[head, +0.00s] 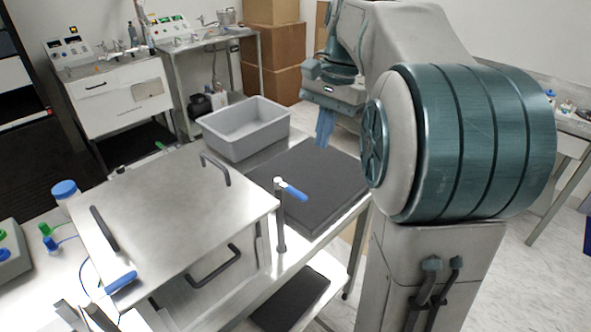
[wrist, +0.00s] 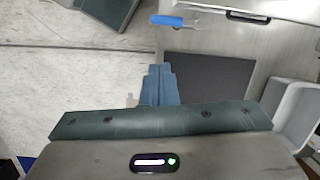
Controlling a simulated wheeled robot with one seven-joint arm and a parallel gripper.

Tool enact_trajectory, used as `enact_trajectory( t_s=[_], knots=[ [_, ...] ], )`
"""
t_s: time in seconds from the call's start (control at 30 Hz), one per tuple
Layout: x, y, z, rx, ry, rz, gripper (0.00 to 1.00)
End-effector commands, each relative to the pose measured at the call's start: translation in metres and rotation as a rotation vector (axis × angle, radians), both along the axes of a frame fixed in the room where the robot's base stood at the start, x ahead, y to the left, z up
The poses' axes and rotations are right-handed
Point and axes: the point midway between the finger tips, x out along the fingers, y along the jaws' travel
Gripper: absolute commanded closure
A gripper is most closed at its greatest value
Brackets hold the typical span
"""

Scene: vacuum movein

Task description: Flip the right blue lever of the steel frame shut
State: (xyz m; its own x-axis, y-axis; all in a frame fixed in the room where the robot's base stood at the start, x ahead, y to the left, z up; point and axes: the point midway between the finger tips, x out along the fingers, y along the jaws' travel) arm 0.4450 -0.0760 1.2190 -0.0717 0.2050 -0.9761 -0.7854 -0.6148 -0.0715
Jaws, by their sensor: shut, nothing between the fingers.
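The steel frame (head: 185,215) has a flat steel top with black handles and stands at the left of the bench. Its right blue lever (head: 294,191) sits atop a dark post at the box's right side and points outward to the right, away from the lid. A blue lever also shows at the top of the wrist view (wrist: 168,20), apart from my fingers. The left blue lever (head: 120,282) lies at the front left corner. My gripper (head: 325,128) is shut and empty, pointing down above the bench's far right side; its blue fingers show in the wrist view (wrist: 160,84).
A black mat (head: 320,178) lies flat on the bench right of the frame. A grey bin (head: 245,128) stands behind it. A blue-capped container (head: 65,188) and a control box (head: 12,250) stand at the left. Open floor lies beyond the bench's right edge.

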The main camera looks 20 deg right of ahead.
Motion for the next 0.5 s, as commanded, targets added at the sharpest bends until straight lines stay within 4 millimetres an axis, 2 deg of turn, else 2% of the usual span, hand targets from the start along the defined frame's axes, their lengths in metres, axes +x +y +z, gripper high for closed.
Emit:
enact_trajectory(
  t_s=[0.03, 0.2, 0.5],
  knots=[
    [0.008, -0.006, 0.0, 0.008, 0.023, -0.037, 1.0],
    [0.022, -0.019, 0.006, 0.028, 0.081, -0.128, 1.0],
    [0.028, -0.025, 0.009, 0.038, 0.112, -0.171, 1.0]
  ],
)
